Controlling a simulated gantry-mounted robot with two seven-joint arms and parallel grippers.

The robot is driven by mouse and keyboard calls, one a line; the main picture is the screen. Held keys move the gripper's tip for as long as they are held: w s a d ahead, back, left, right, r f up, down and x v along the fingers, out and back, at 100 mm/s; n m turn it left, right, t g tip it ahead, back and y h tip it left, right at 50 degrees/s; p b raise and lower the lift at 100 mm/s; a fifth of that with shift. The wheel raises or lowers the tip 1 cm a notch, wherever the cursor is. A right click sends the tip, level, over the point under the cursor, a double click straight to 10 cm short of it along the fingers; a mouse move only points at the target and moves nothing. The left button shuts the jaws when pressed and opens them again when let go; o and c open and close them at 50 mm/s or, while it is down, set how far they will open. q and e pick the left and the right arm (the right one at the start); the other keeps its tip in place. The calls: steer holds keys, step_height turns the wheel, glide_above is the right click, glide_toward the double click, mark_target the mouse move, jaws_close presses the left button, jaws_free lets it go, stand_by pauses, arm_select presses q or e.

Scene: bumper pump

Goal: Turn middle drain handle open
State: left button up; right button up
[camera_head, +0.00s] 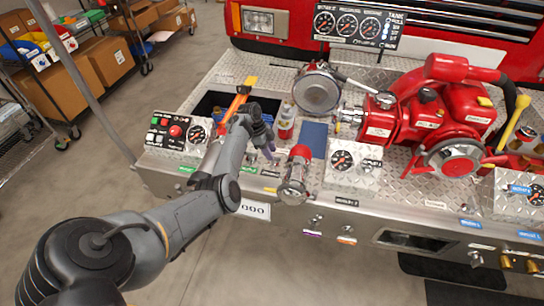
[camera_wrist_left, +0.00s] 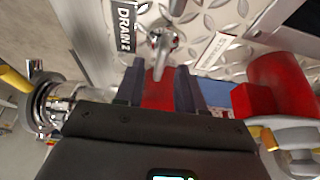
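A chrome valve fitting (camera_wrist_left: 163,40) shows in the left wrist view beside a dark label reading DRAIN 2. Its red handle (camera_wrist_left: 158,92) extends toward my left gripper (camera_wrist_left: 160,85). The dark fingers lie on both sides of the red handle, which fills the gap between them, so the gripper looks shut on it. In the head view my left gripper (camera_head: 267,150) reaches down at the front edge of the bumper (camera_head: 330,195), left of a red-topped chrome fitting (camera_head: 296,170). The handle is hidden there by the hand. My right gripper is not in view.
A gauge panel with a red button (camera_head: 178,132) stands left of the hand. An orange-handled tool (camera_head: 238,100) and a canister (camera_head: 286,122) are behind it. A red pump (camera_head: 430,110) fills the right. The floor in front is clear.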

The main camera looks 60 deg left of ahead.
arm_select(q)
steer(key=shift+x, duration=1.15)
jaws_close()
